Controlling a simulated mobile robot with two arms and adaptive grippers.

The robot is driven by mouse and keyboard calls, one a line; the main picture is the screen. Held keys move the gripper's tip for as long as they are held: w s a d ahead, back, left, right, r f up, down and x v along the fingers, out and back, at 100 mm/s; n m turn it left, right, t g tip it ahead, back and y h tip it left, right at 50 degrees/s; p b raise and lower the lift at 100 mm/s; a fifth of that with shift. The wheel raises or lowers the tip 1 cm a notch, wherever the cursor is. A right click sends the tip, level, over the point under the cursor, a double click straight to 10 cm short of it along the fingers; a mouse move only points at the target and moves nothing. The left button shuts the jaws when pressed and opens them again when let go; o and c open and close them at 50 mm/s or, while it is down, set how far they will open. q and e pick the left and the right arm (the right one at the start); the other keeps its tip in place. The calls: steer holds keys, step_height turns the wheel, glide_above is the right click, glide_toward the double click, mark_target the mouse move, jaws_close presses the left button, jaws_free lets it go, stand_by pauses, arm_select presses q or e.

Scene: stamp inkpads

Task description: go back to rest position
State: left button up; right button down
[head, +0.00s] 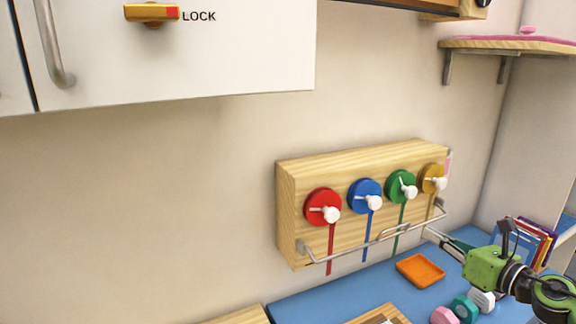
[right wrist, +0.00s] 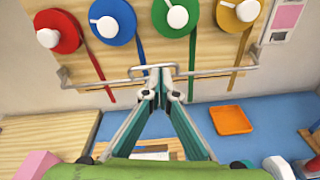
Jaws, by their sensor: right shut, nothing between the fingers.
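My right gripper (head: 428,233) reaches in from the lower right of the head view, in front of the wooden wall board (head: 287,205). Its fingers are together with nothing between them. In the right wrist view its fingertips (right wrist: 160,80) overlap the small handle of the metal rail (right wrist: 105,80); I cannot tell whether they touch it. My left gripper is in neither view.
Red (head: 319,205), blue (head: 362,194), green (head: 401,185) and yellow (head: 430,178) discs with hanging strips are on the board. Below, the blue surface (head: 330,296) holds an orange tray (head: 420,270). Pink (head: 444,316), teal (head: 464,308) and white (head: 482,300) pieces lie near my arm.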

steer(key=s+a+f+m+g+h, duration=0.1)
steer(key=s+a+f+m+h, duration=0.2)
steer(key=f+m, duration=0.5)
steer(key=s+a+f+m+g+h, duration=0.1)
steer(key=s+a+f+m+h, duration=0.15)
steer(key=s+f+m, duration=0.5)
steer(key=s+a+f+m+g+h, duration=0.1)
steer(key=s+a+f+m+h, duration=0.3)
steer(key=m, duration=0.6)
steer(key=s+a+f+m+g+y, duration=0.1)
steer(key=s+a+f+m+g, duration=0.25)
steer(key=s, duration=0.35)
steer(key=s+a+f+m+g+y, duration=0.2)
steer(key=s+a+f+m+g, duration=0.15)
steer(key=s, duration=0.35)
steer(key=s+a+f+m+g+y, duration=0.1)
steer(key=s+a+f+m+g, duration=0.2)
steer(key=s, duration=0.4)
step_height(320, 180, down, 26)
steer(key=s, duration=0.2)
steer(key=s+d+f+g, duration=0.1)
steer(key=s+d+f, duration=0.1)
steer(key=s+f, duration=0.6)
steer(key=s+d+f, duration=0.2)
steer(key=s+f, duration=0.7)
steer(key=shift+s+f+g, duration=0.2)
steer(key=shift+f+g, duration=0.05)
steer(key=shift+g, duration=0.15)
